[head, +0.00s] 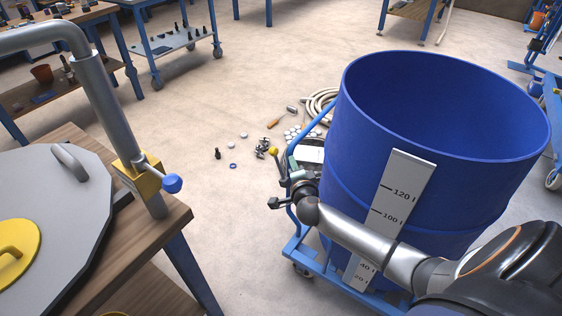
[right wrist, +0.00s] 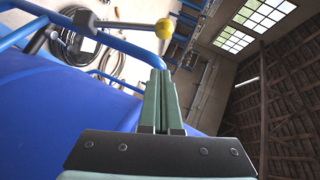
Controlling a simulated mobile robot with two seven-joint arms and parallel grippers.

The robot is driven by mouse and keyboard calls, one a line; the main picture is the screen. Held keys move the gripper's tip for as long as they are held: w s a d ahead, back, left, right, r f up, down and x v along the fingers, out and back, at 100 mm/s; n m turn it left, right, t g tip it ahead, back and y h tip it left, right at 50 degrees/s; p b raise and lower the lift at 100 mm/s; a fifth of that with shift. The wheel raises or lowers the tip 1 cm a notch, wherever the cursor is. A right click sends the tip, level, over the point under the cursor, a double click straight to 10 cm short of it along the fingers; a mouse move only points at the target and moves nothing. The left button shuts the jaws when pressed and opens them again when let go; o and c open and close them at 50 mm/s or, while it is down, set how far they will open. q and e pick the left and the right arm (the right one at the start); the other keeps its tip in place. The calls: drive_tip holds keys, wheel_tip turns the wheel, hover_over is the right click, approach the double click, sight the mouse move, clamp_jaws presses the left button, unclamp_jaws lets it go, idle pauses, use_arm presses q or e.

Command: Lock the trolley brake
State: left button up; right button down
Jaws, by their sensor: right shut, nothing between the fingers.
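The blue trolley (head: 299,255) carries a large blue drum (head: 373,135). A brake lever with a yellow ball knob (head: 273,151) stands at the trolley's left side. In the right wrist view, the yellow knob (right wrist: 165,28) is at the end of a metal rod. My right gripper (head: 293,165) is beside the drum, close to the lever. Its greenish fingers (right wrist: 160,75) are together and empty, pointing toward the knob, with a small gap seeming to remain. Its fingers are small and partly obscured in the head view. My left gripper is not in view.
A wooden table (head: 150,240) with a metal post and blue knob (head: 172,183) stands at the left. Small parts and a coiled hose (head: 318,103) lie on the floor behind the trolley. Open floor lies between table and trolley.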

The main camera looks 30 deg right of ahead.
sight(279, 151)
drive_tip(key=w+b, duration=0.1)
drive_tip(key=w, duration=0.1)
drive_tip(key=w+f+b, duration=0.1)
drive_tip(key=w, duration=0.1)
drive_tip(key=w+f, duration=0.1)
drive_tip(key=shift+w+a+b, duration=0.15)
drive_tip(key=shift+w+b, duration=0.25)
drive_tip(key=shift+w, duration=0.1)
